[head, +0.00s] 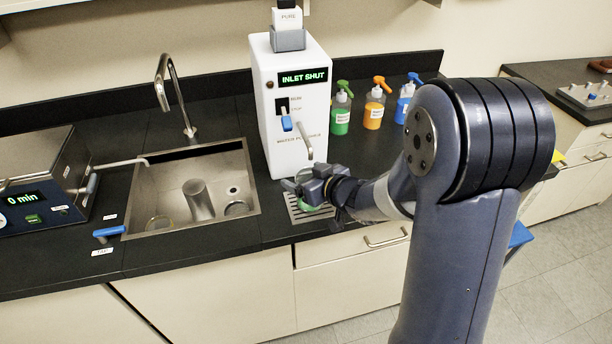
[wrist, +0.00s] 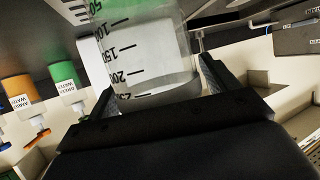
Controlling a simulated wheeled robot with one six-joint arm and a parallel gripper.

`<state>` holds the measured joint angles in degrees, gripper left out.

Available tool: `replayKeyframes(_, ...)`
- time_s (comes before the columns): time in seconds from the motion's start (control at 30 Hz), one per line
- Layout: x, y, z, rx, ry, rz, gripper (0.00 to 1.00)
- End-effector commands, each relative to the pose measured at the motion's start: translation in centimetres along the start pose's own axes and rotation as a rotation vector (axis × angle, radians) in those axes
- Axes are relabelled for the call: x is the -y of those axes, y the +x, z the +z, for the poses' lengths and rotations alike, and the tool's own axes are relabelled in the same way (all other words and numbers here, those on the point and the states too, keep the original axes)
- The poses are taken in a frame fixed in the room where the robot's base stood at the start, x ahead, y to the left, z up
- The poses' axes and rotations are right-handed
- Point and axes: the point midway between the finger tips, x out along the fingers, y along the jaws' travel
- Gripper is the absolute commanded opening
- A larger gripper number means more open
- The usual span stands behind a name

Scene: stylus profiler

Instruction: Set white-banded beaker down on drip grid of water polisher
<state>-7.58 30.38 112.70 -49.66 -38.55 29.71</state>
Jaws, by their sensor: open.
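A clear beaker (wrist: 150,60) with black volume marks fills the space between the fingers in the wrist view, which looks upside down. Green shows at its base end; I cannot make out a white band for certain. In the head view the beaker (head: 317,208) is mostly hidden by my gripper (head: 303,186), with a green part showing low down. It stands upright over the slotted drip grid (head: 296,212) in front of the water polisher (head: 290,105), apparently on it. My gripper is open, a finger on each side of the beaker; whether they touch it is unclear.
The polisher's spout (head: 307,148) is close above my gripper. A sink (head: 150,190) with a metal cylinder (head: 198,200) and round glass pieces lies to the left. Green (head: 341,115), orange (head: 374,110) and blue-topped (head: 405,105) bottles stand at the back right.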

Motion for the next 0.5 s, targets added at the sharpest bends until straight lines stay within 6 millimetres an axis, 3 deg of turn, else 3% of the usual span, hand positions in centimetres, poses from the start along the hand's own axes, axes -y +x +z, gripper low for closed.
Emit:
replayKeyframes(0.17, -0.1, -2.4, -0.2, -0.002, 0.000, 0.003, 0.82)
replayKeyframes(0.5, -0.1, -9.1, -0.3, -0.002, 0.000, 0.004, 0.82)
